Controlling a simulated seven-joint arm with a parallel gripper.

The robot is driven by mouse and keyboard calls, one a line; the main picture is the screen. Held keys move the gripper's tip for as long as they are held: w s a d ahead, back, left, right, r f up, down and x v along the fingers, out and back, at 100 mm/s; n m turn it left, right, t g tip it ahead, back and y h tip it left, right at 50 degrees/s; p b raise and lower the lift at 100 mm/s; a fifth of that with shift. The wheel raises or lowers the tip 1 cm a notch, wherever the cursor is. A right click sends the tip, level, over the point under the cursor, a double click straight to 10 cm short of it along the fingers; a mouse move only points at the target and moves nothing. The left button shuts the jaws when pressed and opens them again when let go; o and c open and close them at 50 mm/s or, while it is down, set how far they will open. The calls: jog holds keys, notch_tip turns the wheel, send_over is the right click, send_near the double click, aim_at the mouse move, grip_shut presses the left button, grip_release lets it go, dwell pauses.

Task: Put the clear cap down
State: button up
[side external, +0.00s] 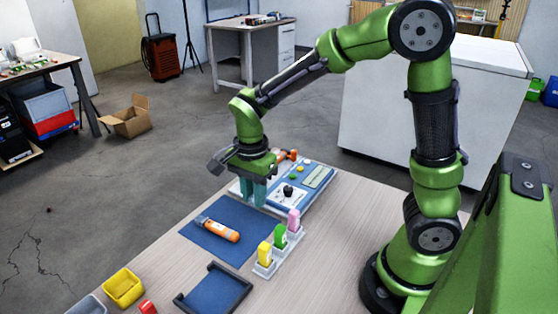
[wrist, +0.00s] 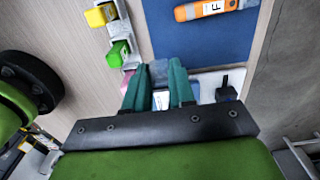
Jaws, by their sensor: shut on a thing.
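My gripper (side external: 254,204) is over the table, pointing down near the back edge of the blue mat (side external: 198,246). In the wrist view my gripper (wrist: 161,76) has its two green fingers a small gap apart. A pale, see-through piece, which looks like the clear cap (wrist: 158,70), shows between the fingertips. In the side view the cap cannot be made out. Whether it touches anything below cannot be told. An orange tool (side external: 219,230) with a white label lies on the mat; it also shows in the wrist view (wrist: 205,9).
A blue-and-white panel (side external: 318,180) with knobs lies just behind my gripper. Yellow (side external: 264,254), green (side external: 280,237) and pink (side external: 294,219) pieces stand in white holders right of the mat. A dark-rimmed blue tray (side external: 243,283) and a yellow bin (side external: 122,288) are at the front.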

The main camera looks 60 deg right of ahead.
aim_at(257, 238)
notch_tip(257, 238, down, 11)
dwell(0.5)
jog(key=shift+f, duration=0.15)
jog(key=o, duration=0.8)
notch_tip(257, 238, up, 12)
jog(key=s+r+n+t+y, duration=0.2)
jog(key=s+r+n+t, duration=0.5)
jog(key=s+r+n, duration=0.4)
jog(key=shift+d+r+n, duration=0.25)
jog(key=shift+r+n, duration=0.2)
jog(key=shift+n, duration=1.05)
